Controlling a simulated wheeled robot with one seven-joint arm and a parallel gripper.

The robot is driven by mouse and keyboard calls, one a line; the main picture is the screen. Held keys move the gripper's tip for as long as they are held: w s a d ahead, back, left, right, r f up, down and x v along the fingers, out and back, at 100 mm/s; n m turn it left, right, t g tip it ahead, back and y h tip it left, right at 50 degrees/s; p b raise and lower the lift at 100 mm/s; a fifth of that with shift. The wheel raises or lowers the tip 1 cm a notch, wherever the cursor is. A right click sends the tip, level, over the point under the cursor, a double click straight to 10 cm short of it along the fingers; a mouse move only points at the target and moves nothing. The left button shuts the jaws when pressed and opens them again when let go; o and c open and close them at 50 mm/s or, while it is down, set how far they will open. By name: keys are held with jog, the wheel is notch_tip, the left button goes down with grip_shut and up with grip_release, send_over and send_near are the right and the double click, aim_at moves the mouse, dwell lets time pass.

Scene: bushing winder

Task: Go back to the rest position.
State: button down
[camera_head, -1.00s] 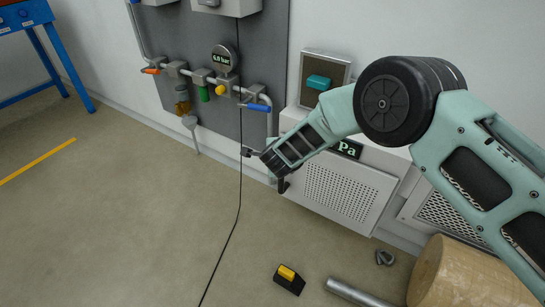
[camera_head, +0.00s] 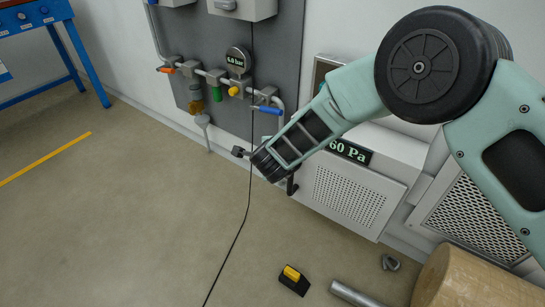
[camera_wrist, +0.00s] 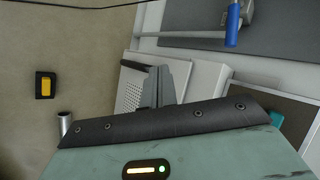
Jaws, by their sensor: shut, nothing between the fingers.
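My gripper (camera_head: 240,153) is at the end of my green arm, in the middle of the head view. It hangs in front of the wall panel and left of the white cabinet. Its fingers are shut and hold nothing. In the wrist view the shut fingers (camera_wrist: 158,86) point up in the picture, with the white cabinet (camera_wrist: 128,92) behind them. The gripper appears clear of the blue-handled valve (camera_head: 267,110).
The grey panel (camera_head: 290,50) carries pipes, valves and a gauge (camera_head: 238,60). A white vented cabinet (camera_head: 345,200) has a "60 Pa" display (camera_head: 350,151). A black-and-yellow block (camera_head: 294,280), a metal tube (camera_head: 355,295) and a brown roll (camera_head: 470,280) are on the floor. Open floor lies left.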

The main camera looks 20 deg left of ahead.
jog(key=s+r+n+g+y, duration=0.1)
jog(key=s+r+n, duration=0.15)
jog(key=r, duration=0.35)
jog(key=s+r+n+g+y, duration=0.1)
jog(key=s+r+n+y, duration=0.1)
jog(key=r+n, duration=0.25)
jog(key=s+d+r+n+g, duration=0.4)
jog(key=s+d+r+n, duration=0.25)
jog(key=s+r, duration=0.2)
jog(key=s+d+r+n+g+h+p, duration=0.1)
jog(key=s+d+r+n+g+h, duration=0.2)
jog(key=s+d, duration=0.85)
jog(key=s+d+r+n+h, duration=0.1)
jog(key=s+d+n+h, duration=0.2)
jog(key=s+d+n, duration=0.75)
notch_tip(320, 180, up, 21)
jog(key=w+d+m+p, duration=0.2)
jog(key=m+p, duration=0.3)
jog(key=p, duration=1.6)
jog(key=shift+w+d+y+p, duration=0.25)
jog(key=shift+w+y+p, duration=0.05)
jog(key=shift+w+p, duration=0.05)
